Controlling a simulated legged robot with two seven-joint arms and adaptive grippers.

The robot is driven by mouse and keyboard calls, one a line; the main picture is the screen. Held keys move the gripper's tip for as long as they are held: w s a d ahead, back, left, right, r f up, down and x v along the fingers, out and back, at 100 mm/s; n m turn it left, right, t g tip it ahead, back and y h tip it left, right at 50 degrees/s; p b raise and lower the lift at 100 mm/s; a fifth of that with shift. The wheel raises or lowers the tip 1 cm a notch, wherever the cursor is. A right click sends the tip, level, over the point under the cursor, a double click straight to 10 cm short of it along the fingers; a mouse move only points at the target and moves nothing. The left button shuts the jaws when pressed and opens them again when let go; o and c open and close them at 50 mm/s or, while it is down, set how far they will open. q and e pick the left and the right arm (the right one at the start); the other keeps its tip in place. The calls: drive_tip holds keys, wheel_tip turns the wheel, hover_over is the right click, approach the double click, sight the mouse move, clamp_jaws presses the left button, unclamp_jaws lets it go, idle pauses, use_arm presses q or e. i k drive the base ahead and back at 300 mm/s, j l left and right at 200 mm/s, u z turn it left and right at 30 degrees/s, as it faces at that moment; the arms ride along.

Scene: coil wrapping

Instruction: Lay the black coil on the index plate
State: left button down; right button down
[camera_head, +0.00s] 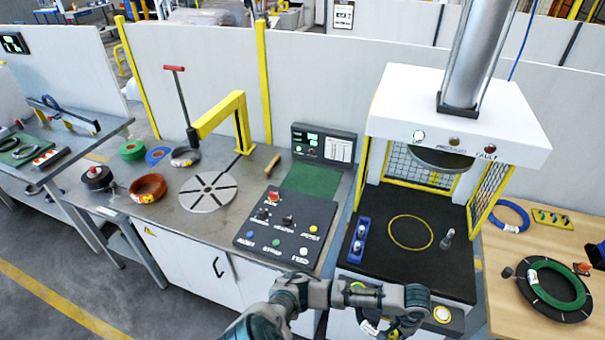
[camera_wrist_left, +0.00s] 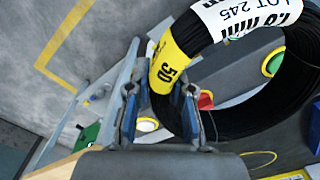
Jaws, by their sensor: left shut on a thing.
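My left gripper (camera_wrist_left: 160,112) is shut on the black coil (camera_wrist_left: 262,98), pinching its wound ring near a yellow tag marked 50. A white lot label is wrapped around the coil beside it. In the head view the left gripper (camera_head: 388,328) is at the bottom edge, in front of the press, and the coil is mostly hidden or cut off there. A grey round plate (camera_head: 208,192) with radial slots lies on the left bench. A black disc (camera_head: 531,294) with white edge marks lies on the wooden table, bearing a green coil (camera_head: 575,302). I cannot tell which is the index plate.
The press (camera_head: 458,112) stands over a dark bed (camera_head: 368,262) with a yellow ring mark. A button panel (camera_head: 262,240) lies left of it. Several coils, including an orange one (camera_head: 148,188), lie left of the slotted plate. A blue coil (camera_head: 511,214) lies on the wooden table.

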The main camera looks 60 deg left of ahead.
sight(207, 189)
drive_tip(key=k+j+z, duration=0.5)
drive_tip(key=z, duration=0.25)
drive_tip(key=k+j+z, duration=0.1)
drive_tip(key=k+z, duration=0.25)
drive_tip(key=k+j+u, duration=0.15)
drive_tip(key=k+u, duration=0.3)
drive_tip(key=k+j+u, duration=0.25)
drive_tip(key=u, duration=0.2)
drive_tip(key=k+j+u, duration=0.1)
drive_tip(key=j+u, duration=0.85)
drive_tip(key=i+l, duration=0.1)
drive_tip(key=i, duration=0.95)
